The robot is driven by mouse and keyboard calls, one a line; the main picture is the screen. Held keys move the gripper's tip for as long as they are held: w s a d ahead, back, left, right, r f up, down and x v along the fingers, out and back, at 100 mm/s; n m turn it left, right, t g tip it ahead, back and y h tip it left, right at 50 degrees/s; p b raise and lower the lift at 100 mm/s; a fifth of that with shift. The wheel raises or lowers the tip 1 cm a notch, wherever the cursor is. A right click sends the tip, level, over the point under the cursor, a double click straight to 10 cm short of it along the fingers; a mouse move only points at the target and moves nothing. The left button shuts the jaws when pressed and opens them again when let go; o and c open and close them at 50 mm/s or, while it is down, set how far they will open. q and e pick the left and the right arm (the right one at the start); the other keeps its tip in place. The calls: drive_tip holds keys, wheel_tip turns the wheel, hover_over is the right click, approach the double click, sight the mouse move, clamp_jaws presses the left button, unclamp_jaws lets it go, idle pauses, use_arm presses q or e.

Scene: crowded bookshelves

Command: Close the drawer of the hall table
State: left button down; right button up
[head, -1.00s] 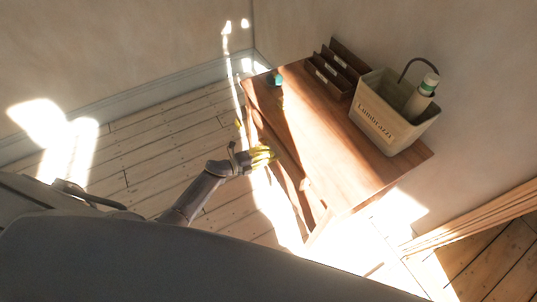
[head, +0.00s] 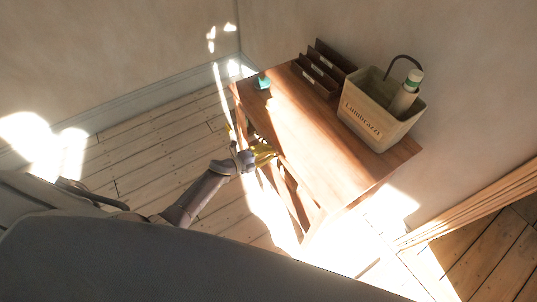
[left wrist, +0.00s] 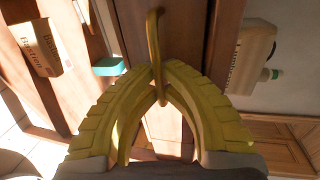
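The hall table (head: 335,170) is a brown wooden table against the right wall in the head view. Its drawer front faces my left arm and shows as a reddish panel (left wrist: 180,22) in the left wrist view. A curved, brass-coloured handle (left wrist: 156,38) stands off that panel. My left gripper (head: 264,153) is at this side of the table. In the left wrist view its yellow fingers (left wrist: 160,82) converge with the handle between their tips. How far the drawer stands out is hard to tell, as the gripper and glare cover part of it. My right gripper is not in view.
On the tabletop stand a lettered basket (head: 365,110) with a bottle (head: 405,92), a brown letter rack (head: 318,78) and a small teal thing (head: 263,82). A box marked Bastion (left wrist: 40,47) and a teal block (left wrist: 108,67) show in the left wrist view. The floor left of the table is clear.

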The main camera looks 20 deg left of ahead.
use_arm(q)
drive_tip(key=c, duration=1.5)
unclamp_jaws()
drive_tip(key=v, duration=1.2)
